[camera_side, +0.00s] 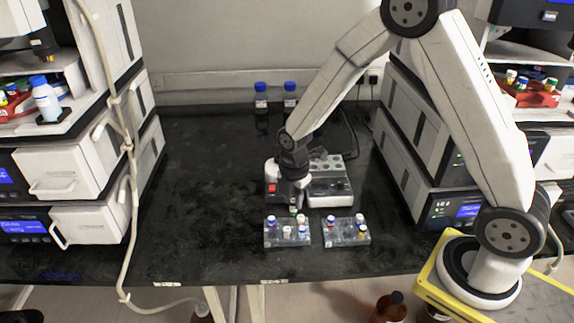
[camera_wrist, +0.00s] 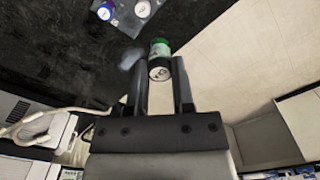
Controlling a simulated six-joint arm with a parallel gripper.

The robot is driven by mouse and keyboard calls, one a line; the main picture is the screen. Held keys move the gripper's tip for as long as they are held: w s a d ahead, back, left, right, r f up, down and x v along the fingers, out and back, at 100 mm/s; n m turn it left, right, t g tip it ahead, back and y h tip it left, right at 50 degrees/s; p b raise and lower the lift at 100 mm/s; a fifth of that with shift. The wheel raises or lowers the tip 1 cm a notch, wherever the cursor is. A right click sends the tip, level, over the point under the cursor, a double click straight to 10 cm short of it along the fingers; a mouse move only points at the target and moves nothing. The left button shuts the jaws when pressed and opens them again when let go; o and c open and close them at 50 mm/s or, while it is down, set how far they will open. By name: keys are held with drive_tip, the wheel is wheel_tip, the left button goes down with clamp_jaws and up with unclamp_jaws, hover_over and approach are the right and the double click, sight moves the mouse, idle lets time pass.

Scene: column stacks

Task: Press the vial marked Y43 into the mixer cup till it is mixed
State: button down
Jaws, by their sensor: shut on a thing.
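My gripper (camera_side: 294,205) is shut on a green-capped vial (camera_wrist: 160,49), which it holds between its two fingertips (camera_wrist: 161,66) in the wrist view. In the side view a small green spot of the vial (camera_side: 293,209) shows below my gripper, just behind the left rack. Its marking is too small to read, so I cannot tell whether it is Y43. The mixer (camera_side: 271,174), a pale unit with a red switch, stands right behind and beside my gripper.
A left clear rack (camera_side: 272,240) and a right clear rack (camera_side: 345,240) hold several capped vials in front. A grey block with holes (camera_side: 330,187) stands right of the mixer. Two blue-capped bottles (camera_side: 261,98) stand at the back. The bench's left middle is clear.

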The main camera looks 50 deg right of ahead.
drive_tip(key=w+d, duration=0.4)
drive_tip(key=w, duration=0.3)
drive_tip(key=w+d, duration=0.3)
drive_tip(key=w, duration=0.5)
drive_tip(key=w+d+r, duration=0.1)
drive_tip(key=w+d, duration=0.6)
drive_tip(key=d, duration=0.5)
drive_tip(key=shift+w, duration=0.25)
drive_tip(key=shift+f, duration=0.1)
drive_tip(key=shift+f, duration=1.8)
